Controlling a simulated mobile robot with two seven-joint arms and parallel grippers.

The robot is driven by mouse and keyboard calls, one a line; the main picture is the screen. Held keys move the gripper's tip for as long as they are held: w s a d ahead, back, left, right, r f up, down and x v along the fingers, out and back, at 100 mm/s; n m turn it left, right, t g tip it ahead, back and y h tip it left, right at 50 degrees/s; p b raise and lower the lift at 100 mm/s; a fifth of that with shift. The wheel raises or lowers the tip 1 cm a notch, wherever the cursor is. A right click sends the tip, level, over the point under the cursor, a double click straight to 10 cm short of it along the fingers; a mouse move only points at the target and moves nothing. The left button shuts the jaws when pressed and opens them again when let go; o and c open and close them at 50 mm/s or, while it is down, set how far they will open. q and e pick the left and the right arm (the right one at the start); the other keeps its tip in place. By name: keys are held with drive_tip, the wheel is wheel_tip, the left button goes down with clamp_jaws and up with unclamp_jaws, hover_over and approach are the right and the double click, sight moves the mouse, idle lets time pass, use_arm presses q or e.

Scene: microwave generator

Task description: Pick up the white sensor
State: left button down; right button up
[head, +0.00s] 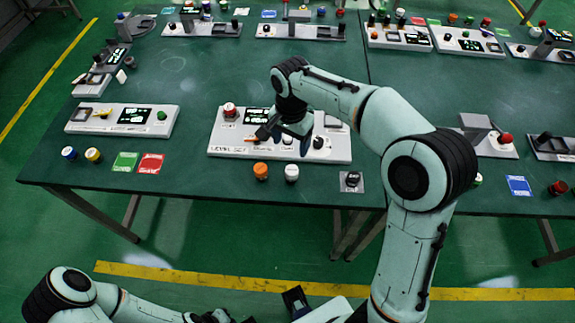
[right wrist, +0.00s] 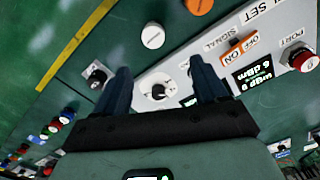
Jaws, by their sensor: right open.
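The white sensor, a short white capped cylinder (head: 291,172), stands on the green table just in front of the central white panel, right of an orange-capped cylinder (head: 261,171). In the right wrist view the white sensor (right wrist: 153,36) is beyond the fingertips, apart from them; the orange one (right wrist: 198,5) is at the top edge. My right gripper (head: 292,138) hangs over the central panel, behind the sensor. In the right wrist view the gripper (right wrist: 159,74) is open and empty, with a panel knob (right wrist: 158,91) showing between its fingers. My left arm is low at left; its gripper is not seen.
The central panel (head: 230,143) carries a red button, a display, an orange switch and black knobs. A small black-knob plate (head: 351,182) is right of the sensor. Green and red cards (head: 150,163) lie at left. More panels line the back. Table around the cylinders is clear.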

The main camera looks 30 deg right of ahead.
sight(292, 170)
drive_tip(key=f, duration=0.4)
drive_tip(key=s+f, duration=0.1)
drive_tip(key=f, duration=0.3)
drive_tip(key=f+b, duration=0.1)
drive_tip(key=f, duration=0.3)
drive_tip(key=shift+s+a+f, duration=0.15)
drive_tip(key=shift+s+f, duration=0.05)
drive_tip(key=shift+f, duration=0.1)
drive_tip(key=c, duration=1.2)
drive_tip(key=shift+r, duration=0.1)
